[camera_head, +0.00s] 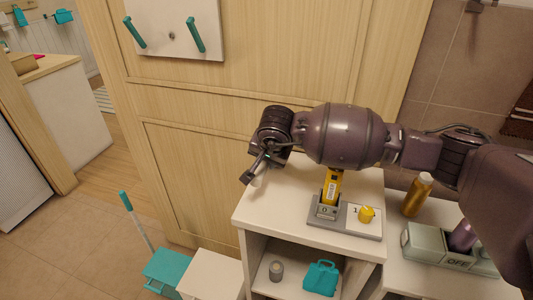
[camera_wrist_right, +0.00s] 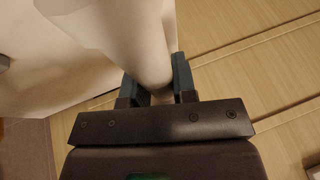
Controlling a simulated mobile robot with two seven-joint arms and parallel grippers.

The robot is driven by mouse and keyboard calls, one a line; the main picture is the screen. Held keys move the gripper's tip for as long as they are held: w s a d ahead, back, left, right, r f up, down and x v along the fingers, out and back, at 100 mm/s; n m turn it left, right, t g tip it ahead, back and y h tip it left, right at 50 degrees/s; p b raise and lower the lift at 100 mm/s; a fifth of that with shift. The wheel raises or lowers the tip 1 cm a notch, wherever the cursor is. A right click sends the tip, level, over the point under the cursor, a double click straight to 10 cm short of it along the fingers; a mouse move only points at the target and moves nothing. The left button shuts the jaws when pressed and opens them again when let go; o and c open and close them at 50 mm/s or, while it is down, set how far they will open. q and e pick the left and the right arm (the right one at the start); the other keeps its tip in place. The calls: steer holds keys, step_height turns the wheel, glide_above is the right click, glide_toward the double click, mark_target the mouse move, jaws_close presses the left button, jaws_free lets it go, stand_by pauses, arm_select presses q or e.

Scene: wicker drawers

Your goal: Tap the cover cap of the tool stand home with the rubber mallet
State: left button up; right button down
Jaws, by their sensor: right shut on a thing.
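My right gripper (camera_head: 254,170) is at the left end of the white cabinet top, pointing down and left. In the right wrist view its two dark fingers (camera_wrist_right: 160,88) are shut on a pale, rounded, cylindrical thing (camera_wrist_right: 148,55). I cannot tell whether this is the rubber mallet; in the head view the gripper mostly hides it. The grey tool stand (camera_head: 372,233) sits on the cabinet top, right of the gripper and apart from it. An upright yellow piece (camera_head: 332,188) stands at its "0" side, partly behind my arm. A small yellow knob-like piece (camera_head: 366,214) sits at its "1" side; I cannot tell which is the cap. My left gripper is out of view.
The white cabinet top (camera_head: 275,220) is clear left of the stand. A wooden panel stands behind.

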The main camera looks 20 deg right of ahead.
steer(key=shift+s, duration=0.15)
steer(key=shift+r+p, duration=0.35)
steer(key=shift+r, duration=0.35)
steer(key=shift+r+p, duration=0.35)
steer(key=shift+r, duration=1.05)
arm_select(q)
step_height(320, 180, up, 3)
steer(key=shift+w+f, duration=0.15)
